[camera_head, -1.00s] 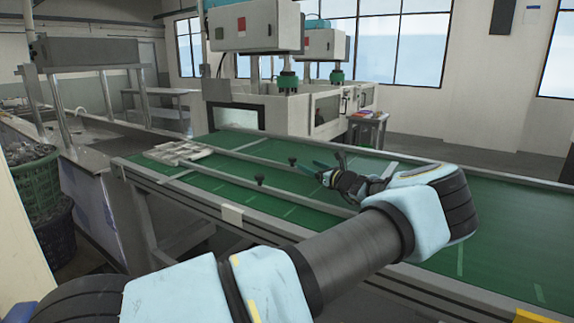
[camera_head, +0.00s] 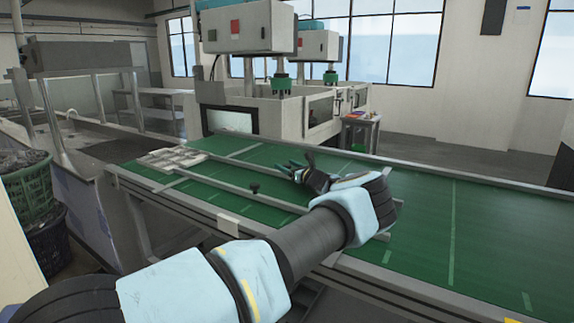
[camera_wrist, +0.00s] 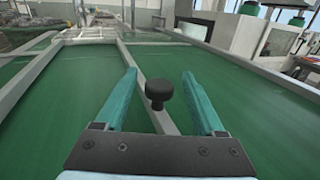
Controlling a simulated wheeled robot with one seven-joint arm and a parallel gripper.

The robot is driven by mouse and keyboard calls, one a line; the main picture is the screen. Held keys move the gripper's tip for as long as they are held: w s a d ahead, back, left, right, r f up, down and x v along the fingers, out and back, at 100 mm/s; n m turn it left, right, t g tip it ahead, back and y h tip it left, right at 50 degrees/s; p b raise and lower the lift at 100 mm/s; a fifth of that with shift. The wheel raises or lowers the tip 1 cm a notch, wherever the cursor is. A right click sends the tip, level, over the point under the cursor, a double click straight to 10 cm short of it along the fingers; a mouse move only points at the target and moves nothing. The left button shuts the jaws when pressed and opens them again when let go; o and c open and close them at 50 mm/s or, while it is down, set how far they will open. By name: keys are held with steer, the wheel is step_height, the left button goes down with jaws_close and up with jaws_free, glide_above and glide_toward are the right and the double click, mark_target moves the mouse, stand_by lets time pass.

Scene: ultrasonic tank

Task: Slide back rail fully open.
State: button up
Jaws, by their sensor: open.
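The back rail (camera_head: 240,162) is a grey bar lying across the green table, with its right part hidden behind my gripper in the head view. In the wrist view, the back rail (camera_wrist: 138,62) runs away from me, and its black knob (camera_wrist: 158,92) stands between my fingers. My gripper (camera_wrist: 157,85) is open, with a teal finger on each side of the knob and visible gaps. In the head view my gripper (camera_head: 293,170) is over the back rail and hides that knob.
A front rail with its own black knob (camera_head: 254,188) lies nearer to me. A pale slatted piece (camera_head: 172,158) is at the table's left end. A white machine (camera_head: 270,110) stands behind the table. The green surface (camera_head: 480,230) is clear on the right.

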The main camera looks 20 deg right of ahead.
jaws_close()
stand_by(0.6)
stand_by(0.8)
